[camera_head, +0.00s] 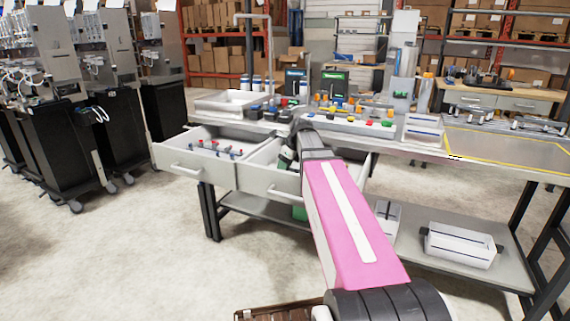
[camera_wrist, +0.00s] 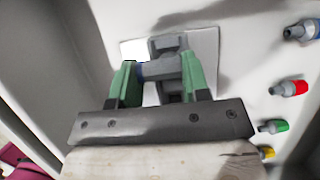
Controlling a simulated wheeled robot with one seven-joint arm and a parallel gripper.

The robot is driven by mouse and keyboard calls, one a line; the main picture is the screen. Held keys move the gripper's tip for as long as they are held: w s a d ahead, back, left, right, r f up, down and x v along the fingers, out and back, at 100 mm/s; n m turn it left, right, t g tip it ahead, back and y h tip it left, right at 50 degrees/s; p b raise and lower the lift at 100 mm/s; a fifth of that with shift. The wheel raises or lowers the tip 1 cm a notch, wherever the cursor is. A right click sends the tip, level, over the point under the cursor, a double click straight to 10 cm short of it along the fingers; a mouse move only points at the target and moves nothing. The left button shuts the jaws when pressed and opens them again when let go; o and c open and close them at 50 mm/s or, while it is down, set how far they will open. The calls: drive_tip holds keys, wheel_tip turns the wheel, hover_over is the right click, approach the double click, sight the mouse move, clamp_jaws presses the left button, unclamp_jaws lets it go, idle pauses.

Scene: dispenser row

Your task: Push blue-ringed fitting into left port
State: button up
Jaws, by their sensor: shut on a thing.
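My gripper (camera_wrist: 160,76) has two green fingers closed on a grey fitting (camera_wrist: 155,68) that lies across between them. A small blue band shows beside the left finger in the wrist view, so this looks like the blue-ringed fitting. A grey block-like part (camera_wrist: 168,44) and a pale plate (camera_wrist: 206,48) are close behind it; whether the fitting touches them I cannot tell. In the head view my gripper (camera_head: 287,158) is small and mostly hidden by my arm, over the open middle drawer (camera_head: 262,180). I cannot make out the left port.
Fittings with red (camera_wrist: 290,88), green (camera_wrist: 272,126) and yellow (camera_wrist: 266,152) rings line the right of the wrist view. An open left drawer (camera_head: 180,168) holds several small parts. The bench top carries a row of coloured parts and a white tray (camera_head: 425,130).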

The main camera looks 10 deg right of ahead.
drive_tip(key=shift+s+f, duration=0.3)
drive_tip(key=shift+f, duration=0.65)
idle(0.6)
drive_tip(key=o, duration=1)
drive_tip(key=v, duration=1.2)
drive_tip(key=shift+w+a+r, duration=0.15)
drive_tip(key=shift+w+r, duration=0.05)
drive_tip(key=shift+w, duration=0.2)
